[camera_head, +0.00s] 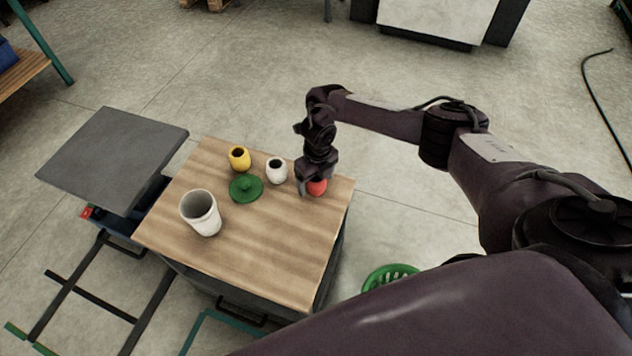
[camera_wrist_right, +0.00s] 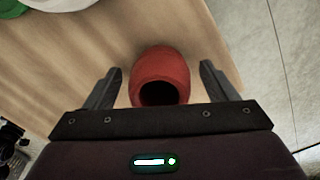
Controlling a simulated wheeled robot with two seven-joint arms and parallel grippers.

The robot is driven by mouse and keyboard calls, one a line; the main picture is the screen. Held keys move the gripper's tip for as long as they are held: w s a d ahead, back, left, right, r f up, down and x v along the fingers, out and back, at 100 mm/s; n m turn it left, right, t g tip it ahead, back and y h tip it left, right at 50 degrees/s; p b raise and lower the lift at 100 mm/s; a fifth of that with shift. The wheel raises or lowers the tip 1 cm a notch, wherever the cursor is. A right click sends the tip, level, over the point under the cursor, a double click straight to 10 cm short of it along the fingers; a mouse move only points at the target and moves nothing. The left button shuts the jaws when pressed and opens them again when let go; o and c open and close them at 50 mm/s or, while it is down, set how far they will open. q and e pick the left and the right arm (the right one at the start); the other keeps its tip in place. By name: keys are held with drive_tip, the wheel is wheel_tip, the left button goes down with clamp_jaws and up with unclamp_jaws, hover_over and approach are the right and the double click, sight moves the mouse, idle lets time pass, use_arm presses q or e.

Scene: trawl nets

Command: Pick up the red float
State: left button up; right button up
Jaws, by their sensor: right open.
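The red float (camera_head: 317,187) stands on the wooden table top (camera_head: 262,262) near its right back corner. It is a rounded red body with a dark opening, and my right gripper partly hides it in the head view. In the right wrist view the red float (camera_wrist_right: 162,76) sits between the two fingers, with a gap on each side. My right gripper (camera_head: 309,186) is open, its fingertips beside the float; it also shows in the right wrist view (camera_wrist_right: 160,82). My left gripper is not in view.
A white float (camera_head: 277,171), a yellow float (camera_head: 239,157), a green lidded disc (camera_head: 246,187) and a white cup (camera_head: 201,213) stand left of the red float. A green basket (camera_head: 390,277) is on the floor. A grey-topped cart (camera_head: 115,150) stands at left.

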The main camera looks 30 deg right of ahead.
drive_tip(key=c, duration=1.1)
drive_tip(key=shift+o, duration=0.2)
drive_tip(key=shift+r, duration=0.1)
